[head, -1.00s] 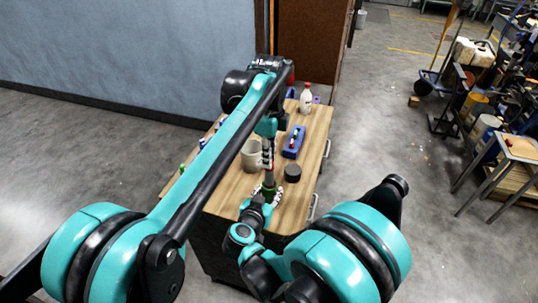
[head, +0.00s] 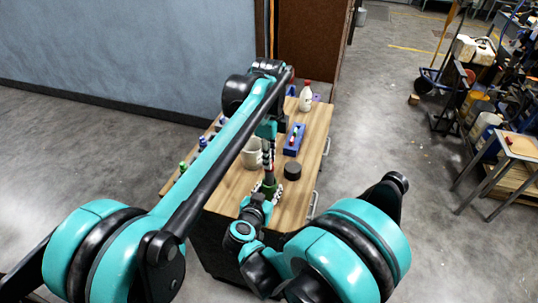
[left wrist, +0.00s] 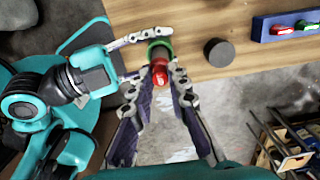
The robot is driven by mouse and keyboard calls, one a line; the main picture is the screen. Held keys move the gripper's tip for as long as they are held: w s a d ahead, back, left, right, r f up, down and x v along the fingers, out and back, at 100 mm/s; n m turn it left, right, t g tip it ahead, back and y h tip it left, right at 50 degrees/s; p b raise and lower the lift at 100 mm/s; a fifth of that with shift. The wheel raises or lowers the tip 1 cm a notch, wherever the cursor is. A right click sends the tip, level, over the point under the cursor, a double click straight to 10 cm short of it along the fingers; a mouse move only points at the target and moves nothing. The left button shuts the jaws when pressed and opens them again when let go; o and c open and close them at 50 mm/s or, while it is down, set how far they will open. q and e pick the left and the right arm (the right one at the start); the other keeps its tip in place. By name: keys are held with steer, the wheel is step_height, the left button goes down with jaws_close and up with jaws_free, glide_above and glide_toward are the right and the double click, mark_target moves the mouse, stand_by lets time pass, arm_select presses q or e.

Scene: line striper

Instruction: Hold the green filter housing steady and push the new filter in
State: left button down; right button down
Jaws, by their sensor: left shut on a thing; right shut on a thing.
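The green filter housing (left wrist: 160,45) stands near the front edge of the wooden bench top. My right gripper (head: 267,188) is shut on it from the front; in the left wrist view its pale fingers come in from the left. My left gripper (head: 268,163) points down above the housing. It is shut on the new filter, whose red end (left wrist: 160,77) shows between the fingers in the left wrist view. The filter appears in line with the housing. The fingers hide where filter and housing meet, so I cannot tell how deep it sits.
A dark round puck (head: 292,170) lies right of the housing. A beige mug (head: 251,153) stands close left of my left gripper. Behind are a blue tray (head: 293,146) with small coloured items and a white bottle with red cap (head: 306,97). Small bottles line the left edge.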

mark_target(269, 173)
arm_select(q)
steer(key=shift+f, duration=3.5)
stand_by(0.4)
steer(key=c, duration=1.4)
jaws_free()
steer(key=shift+o, duration=0.4)
steer(key=shift+o, duration=1.3)
steer(key=shift+r, duration=0.15)
steer(key=shift+r, duration=3.4)
